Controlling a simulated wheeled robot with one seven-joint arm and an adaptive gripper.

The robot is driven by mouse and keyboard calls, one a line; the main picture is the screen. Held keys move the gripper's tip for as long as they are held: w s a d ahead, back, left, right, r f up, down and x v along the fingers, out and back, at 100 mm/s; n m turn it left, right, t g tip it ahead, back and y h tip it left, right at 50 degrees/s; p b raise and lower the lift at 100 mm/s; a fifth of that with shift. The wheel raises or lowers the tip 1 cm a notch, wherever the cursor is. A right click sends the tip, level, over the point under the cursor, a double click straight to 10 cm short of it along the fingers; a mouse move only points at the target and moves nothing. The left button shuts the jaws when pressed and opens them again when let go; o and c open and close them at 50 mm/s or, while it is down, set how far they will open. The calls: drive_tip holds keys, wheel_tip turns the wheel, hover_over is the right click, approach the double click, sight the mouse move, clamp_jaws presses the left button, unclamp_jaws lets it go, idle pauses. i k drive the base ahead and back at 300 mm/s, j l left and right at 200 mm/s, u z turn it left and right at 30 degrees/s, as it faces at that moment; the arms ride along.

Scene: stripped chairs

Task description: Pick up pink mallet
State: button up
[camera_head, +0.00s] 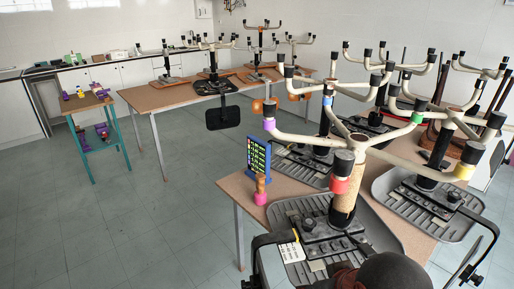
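A small mallet with a pink head (261,198) and a light wooden handle stands at the left corner of the near table. Its head is down and its handle points up. It is just in front of a blue upright board with rows of coloured marks. I cannot make out my gripper in this view, so its place relative to the mallet does not show.
Upturned chair bases (343,178) with coloured leg caps crowd the near table (222,184) right of the mallet. Dark curved frames and a dark rounded shape fill the bottom edge. A farther table (160,98) and a teal-legged stand (88,102) are behind. Floor is clear at left.

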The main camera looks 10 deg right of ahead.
sight(259, 195)
drive_tip(key=j+z, duration=0.25)
drive_tip(key=j, duration=0.4)
drive_tip(key=j+z, duration=0.25)
drive_tip(key=j, duration=0.4)
